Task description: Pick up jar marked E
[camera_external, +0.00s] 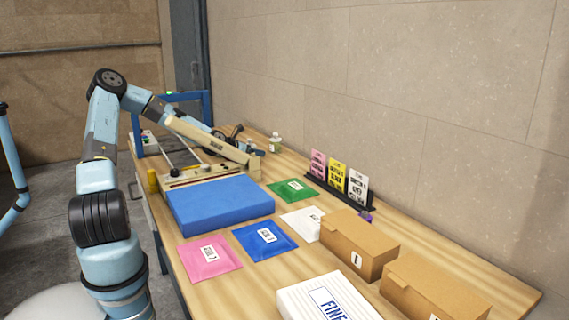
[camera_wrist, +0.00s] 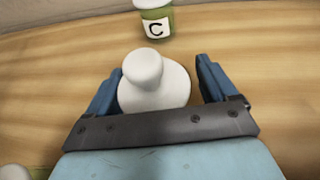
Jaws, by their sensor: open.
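In the wrist view, a white jar with a narrower round top (camera_wrist: 150,90) stands between the two blue fingers of my gripper (camera_wrist: 159,66). The fingers are open on either side of it, with a gap showing on the right; contact on the left is unclear. No label shows on this jar, so I cannot read an E. Another jar, with a white lid, green body and a label marked C (camera_wrist: 155,24), stands just beyond it. In the external view my gripper (camera_external: 238,134) is at the far end of the table, beside small jars.
A pale jar top (camera_wrist: 15,172) shows at the wrist view's lower left corner. In the external view a small jar (camera_external: 275,143) stands near the wall. The blue block (camera_external: 220,204), sign rack (camera_external: 340,190) and cardboard boxes (camera_external: 357,246) are nearer the camera.

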